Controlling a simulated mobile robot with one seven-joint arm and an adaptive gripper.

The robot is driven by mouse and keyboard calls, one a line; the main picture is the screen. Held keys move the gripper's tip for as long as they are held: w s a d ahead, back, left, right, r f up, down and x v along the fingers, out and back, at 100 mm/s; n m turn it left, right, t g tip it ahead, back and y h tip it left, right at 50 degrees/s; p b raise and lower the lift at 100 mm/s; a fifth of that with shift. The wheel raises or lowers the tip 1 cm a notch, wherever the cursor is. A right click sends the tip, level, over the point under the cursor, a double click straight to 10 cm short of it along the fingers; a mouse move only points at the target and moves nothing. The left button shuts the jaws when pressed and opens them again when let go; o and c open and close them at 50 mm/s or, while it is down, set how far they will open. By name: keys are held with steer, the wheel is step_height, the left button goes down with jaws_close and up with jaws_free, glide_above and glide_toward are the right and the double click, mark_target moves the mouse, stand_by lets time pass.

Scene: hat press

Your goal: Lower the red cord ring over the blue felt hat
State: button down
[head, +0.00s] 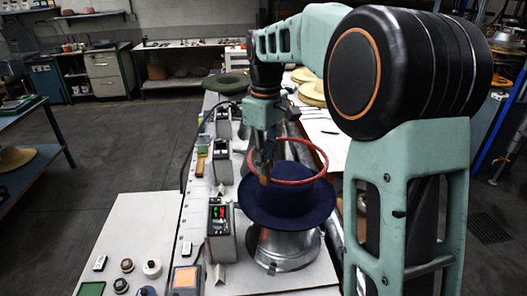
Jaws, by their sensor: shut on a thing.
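The blue felt hat (288,204) is dark navy with a wide brim. It rests on a metal hat block or pot (287,249) on the bench in the middle of the view. The red cord ring (318,149) is held roughly level around the height of the hat's crown top. It appears above or around the upper crown; I cannot tell exactly which. My gripper (265,172) is shut on the ring's left side, over the left part of the hat. Its fingertips are small here and partly merge with the dark hat behind them.
A control box with a lit display (220,228) stands just left of the hat, with more boxes (222,158) behind it. A green hat (227,83) lies farther back. Papers (325,130) lie behind the hat.

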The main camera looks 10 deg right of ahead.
mark_target(266, 181)
steer(key=shift+s+f, duration=0.15)
steer(key=shift+f, duration=0.85)
steer(key=shift+f+b, duration=4.45)
steer(key=shift+f, duration=1.3)
steer(key=c, duration=1.8)
jaws_free()
steer(key=shift+o, duration=0.2)
steer(key=shift+r, duration=0.1)
steer(key=shift+r+p, duration=3.35)
steer(key=shift+r, duration=0.35)
